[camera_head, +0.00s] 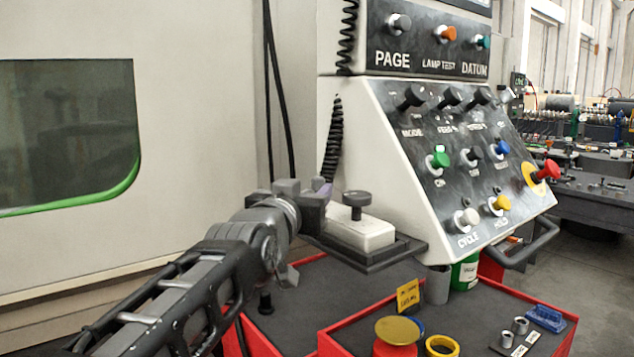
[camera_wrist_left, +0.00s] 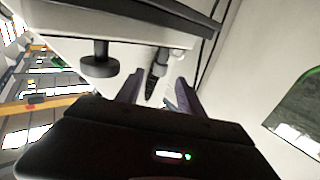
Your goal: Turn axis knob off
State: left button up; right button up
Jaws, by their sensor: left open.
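A white box (camera_head: 362,232) with a round black knob (camera_head: 357,204) on top sits on a black shelf (camera_head: 385,254) beside the control panel. The wrist view shows that round knob (camera_wrist_left: 100,64) and a narrower dark pointer knob (camera_wrist_left: 151,88) on the same box. My left gripper (camera_head: 324,192) is at the left end of the box. In the left wrist view, its open fingers (camera_wrist_left: 159,82) stand either side of the narrow knob, with gaps visible. In the head view the gripper hides that knob. No label on it is readable. My right gripper is not seen.
The sloped control panel (camera_head: 405,148) with several knobs and buttons rises just right of the box. A coiled black cable (camera_head: 333,145) hangs behind it. Below is a red-edged cart (camera_head: 300,300) with a yellow tag (camera_head: 408,296) and small parts. The machine wall is at left.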

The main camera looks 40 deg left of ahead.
aim_at(316, 184)
pick_arm(q)
jog(key=p+x, duration=0.1)
jog(key=x, duration=0.4)
grip_shut()
dwell(0.4)
